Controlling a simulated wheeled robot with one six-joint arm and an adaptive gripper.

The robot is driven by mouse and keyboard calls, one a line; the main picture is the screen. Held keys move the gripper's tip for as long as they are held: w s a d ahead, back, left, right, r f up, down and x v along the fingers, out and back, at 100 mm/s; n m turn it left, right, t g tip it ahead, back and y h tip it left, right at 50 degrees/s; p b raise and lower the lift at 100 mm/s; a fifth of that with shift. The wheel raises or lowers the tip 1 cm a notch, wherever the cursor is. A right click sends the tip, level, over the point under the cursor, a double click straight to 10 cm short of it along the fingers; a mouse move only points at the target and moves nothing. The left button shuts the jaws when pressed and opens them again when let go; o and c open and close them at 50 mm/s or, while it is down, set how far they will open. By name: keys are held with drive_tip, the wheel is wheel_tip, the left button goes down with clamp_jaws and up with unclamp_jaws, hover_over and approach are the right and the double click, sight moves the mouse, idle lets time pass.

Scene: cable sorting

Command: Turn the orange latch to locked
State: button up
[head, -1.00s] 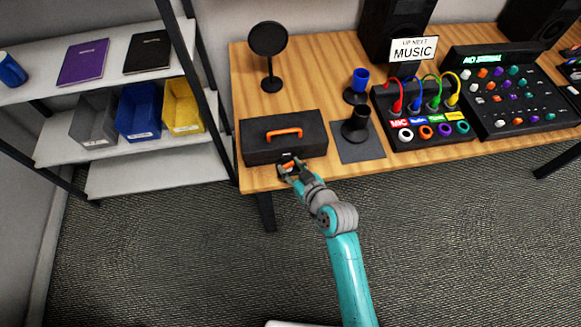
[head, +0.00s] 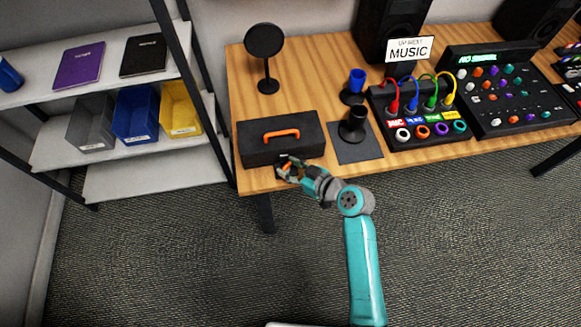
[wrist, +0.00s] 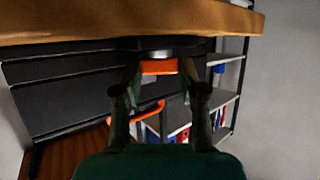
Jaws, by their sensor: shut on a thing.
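A black case (head: 250,150) with an orange carry handle (head: 281,134) lies at the front left of the wooden table. The orange latch (wrist: 160,67) is on the case's front side, beside a grey metal round part. My gripper (head: 284,169) is at the case's front, near the table edge, and is shut on the latch. In the wrist view the latch sits between my two fingertips (wrist: 160,75). The handle also shows there (wrist: 150,108), partly behind a finger. In the head view my fingers hide much of the latch, and its exact angle is hard to tell.
The table's front edge (head: 400,154) runs just below the case. A black cup on a dark mat (head: 361,153) is right of the case, and a round black disc on a stand (head: 264,42) is behind it. A shelf with bins (head: 136,113) stands at left.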

drive_tip(key=shift+f, duration=0.1)
drive_tip(key=o, duration=1.1)
drive_tip(key=shift+o, duration=0.2)
drive_tip(key=shift+s, duration=0.1)
drive_tip(key=shift+s+a+m+t+h, duration=0.1)
drive_tip(key=shift+a+m+t+h, duration=0.05)
drive_tip(key=shift+m+t+h, duration=0.5)
drive_tip(key=shift+s+a+m+t+h, duration=0.1)
drive_tip(key=shift+a+m+t+h, duration=0.1)
drive_tip(key=shift+m+t+h, duration=1.1)
drive_tip(key=shift+s+a+m+t+h, duration=0.15)
drive_tip(key=shift+m+t+h, duration=0.15)
drive_tip(key=shift+m+h, duration=0.55)
drive_tip(key=shift+w+a+m+t+h, duration=0.1)
drive_tip(key=shift+m+t+h, duration=0.15)
drive_tip(key=shift+m+h, duration=0.55)
